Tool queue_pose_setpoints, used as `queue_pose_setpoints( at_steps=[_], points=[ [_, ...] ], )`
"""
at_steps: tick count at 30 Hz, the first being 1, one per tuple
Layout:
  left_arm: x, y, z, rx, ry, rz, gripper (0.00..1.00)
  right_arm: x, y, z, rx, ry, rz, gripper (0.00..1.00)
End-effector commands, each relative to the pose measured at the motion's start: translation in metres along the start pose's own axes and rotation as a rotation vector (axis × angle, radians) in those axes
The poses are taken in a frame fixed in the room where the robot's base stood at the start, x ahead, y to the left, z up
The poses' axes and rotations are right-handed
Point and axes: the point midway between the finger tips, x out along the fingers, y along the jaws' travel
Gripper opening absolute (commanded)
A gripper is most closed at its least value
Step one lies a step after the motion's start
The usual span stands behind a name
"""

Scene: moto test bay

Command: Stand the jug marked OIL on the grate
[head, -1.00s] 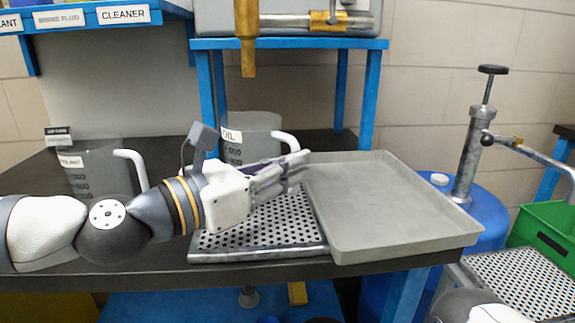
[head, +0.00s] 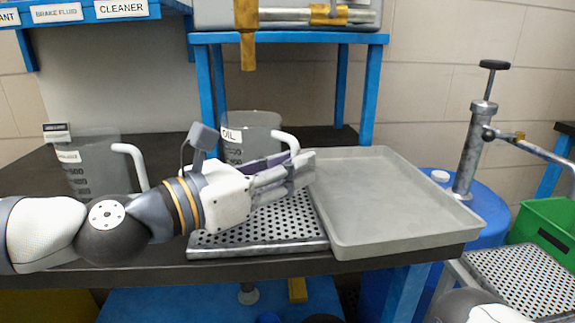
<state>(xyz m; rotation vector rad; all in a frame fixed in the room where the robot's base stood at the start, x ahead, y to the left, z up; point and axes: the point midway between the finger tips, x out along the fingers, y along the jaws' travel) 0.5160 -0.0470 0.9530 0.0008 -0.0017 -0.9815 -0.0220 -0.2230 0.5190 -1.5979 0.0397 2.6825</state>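The grey translucent jug marked OIL (head: 240,133) stands upright toward the back of the bench, under the blue stand. Its white handle (head: 287,140) points right. The perforated metal grate (head: 290,222) lies at the bench's front edge. My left gripper (head: 306,168) reaches in from the left in front of the jug and above the grate's back part. It hides the jug's lower part. Its fingers look close together, but I cannot tell whether they hold the jug. My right gripper is not in view; only a bit of my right arm may show at the bottom right.
A grey tray (head: 395,235) lies directly right of the grate. Another jug (head: 88,172) with a white handle stands at the left. A brass spout (head: 247,45) hangs above. A blue drum (head: 488,215) with a hand pump (head: 475,140) and a green crate (head: 548,222) stand right.

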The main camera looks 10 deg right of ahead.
Motion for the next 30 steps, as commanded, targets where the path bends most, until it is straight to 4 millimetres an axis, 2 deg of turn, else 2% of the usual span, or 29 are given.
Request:
queue_pose_setpoints(
  at_steps=[7, 10, 21, 25, 30],
  points=[
    [0.0, 0.0, 0.0, -0.001, 0.001, 0.0, 0.33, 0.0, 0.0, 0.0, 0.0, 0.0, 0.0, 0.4],
    [-0.007, 0.001, 0.0, -0.002, 0.001, 0.001, 0.33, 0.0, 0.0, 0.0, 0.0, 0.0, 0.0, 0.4],
    [-0.098, 0.001, 0.0, -0.003, 0.0, 0.004, 0.33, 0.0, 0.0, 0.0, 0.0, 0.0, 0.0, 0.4],
    [-0.116, 0.001, 0.0, -0.001, 0.0, 0.002, 0.33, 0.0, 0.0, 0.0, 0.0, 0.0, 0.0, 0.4],
    [-0.121, -0.001, 0.0, 0.0, 0.0, -0.001, 0.33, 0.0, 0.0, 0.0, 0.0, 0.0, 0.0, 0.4]
  ],
)
